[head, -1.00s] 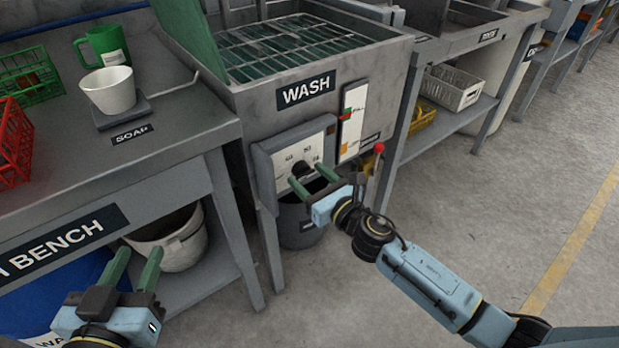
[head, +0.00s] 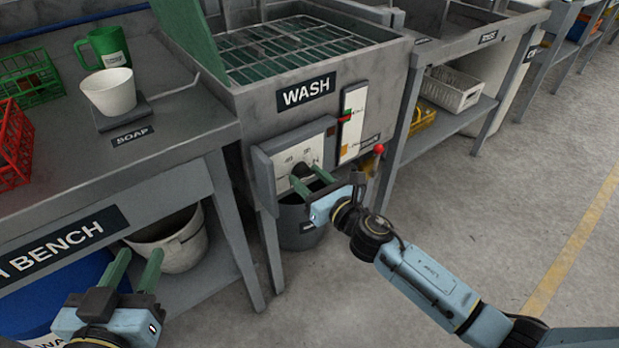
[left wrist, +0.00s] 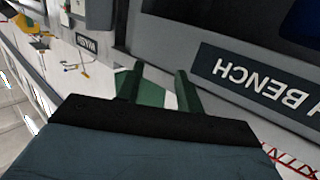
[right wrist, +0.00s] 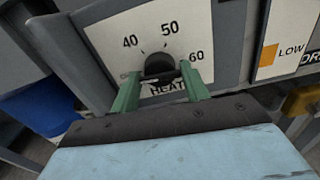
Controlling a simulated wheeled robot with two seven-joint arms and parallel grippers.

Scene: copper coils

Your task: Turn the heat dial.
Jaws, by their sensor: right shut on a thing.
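The heat dial (head: 300,169) is a black knob on a white scale plate (right wrist: 110,38) on the front of the wash station. In the right wrist view the knob (right wrist: 159,66) sits below the marks 40, 50 and 60. My right gripper (right wrist: 160,88) has its green fingers on either side of the knob's lower part and is shut on it; it also shows in the head view (head: 308,183). My left gripper (head: 135,268) is apart from the dial, in front of the bench, with its fingers spread and nothing between them.
The wash tank (head: 245,98) stands above the dial, with a level gauge (head: 352,122) and a red-knobbed lever (head: 379,149) to the right. A dark bucket (head: 298,222) stands below. A white cup (head: 109,92) sits on the bench at left. The floor at right is clear.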

